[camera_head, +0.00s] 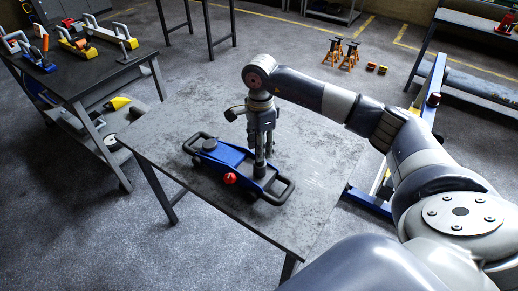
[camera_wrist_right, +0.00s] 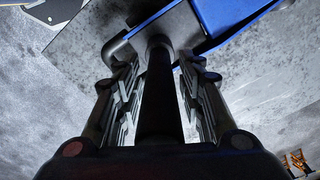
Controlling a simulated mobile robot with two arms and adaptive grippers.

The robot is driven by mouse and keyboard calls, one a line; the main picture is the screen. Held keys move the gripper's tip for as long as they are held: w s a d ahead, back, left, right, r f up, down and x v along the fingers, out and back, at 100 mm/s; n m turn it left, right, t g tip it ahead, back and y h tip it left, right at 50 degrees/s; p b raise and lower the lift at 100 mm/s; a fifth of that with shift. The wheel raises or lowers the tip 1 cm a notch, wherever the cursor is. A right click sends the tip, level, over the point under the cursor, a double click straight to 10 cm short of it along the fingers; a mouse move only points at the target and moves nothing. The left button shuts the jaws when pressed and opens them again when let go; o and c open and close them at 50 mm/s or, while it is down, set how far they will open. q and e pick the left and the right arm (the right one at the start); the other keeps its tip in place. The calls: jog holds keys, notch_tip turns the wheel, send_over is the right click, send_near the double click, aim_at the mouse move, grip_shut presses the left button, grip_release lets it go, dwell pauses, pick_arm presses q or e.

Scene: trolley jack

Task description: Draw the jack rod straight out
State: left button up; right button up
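The blue and black trolley jack (camera_head: 238,168) sits on the dark workbench (camera_head: 180,140), with a loop-shaped black handle at its right end and a red part on its near side. The dark jack rod (camera_wrist_right: 158,100) runs lengthwise between the fingers of my right gripper (camera_head: 264,150) in the right wrist view. The fingers are drawn in close on both sides of the rod and look shut on it. The gripper points down over the right part of the jack. The rod's lower end is largely hidden in the head view. My left gripper is not in view.
A second table (camera_head: 85,85) with several tools and a lower shelf stands at the left. Orange jack stands (camera_head: 340,52) are on the floor behind. A blue frame (camera_head: 372,200) stands right of the workbench. The bench top around the jack is clear.

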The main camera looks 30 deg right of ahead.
grip_shut()
jog(key=shift+r, duration=0.2)
jog(key=shift+r+p, duration=1.7)
jog(key=shift+r, duration=1.25)
jog(key=shift+r, duration=0.1)
jog(key=shift+r+p, duration=1.4)
jog(key=shift+r, duration=1.05)
jog(key=shift+f, duration=0.1)
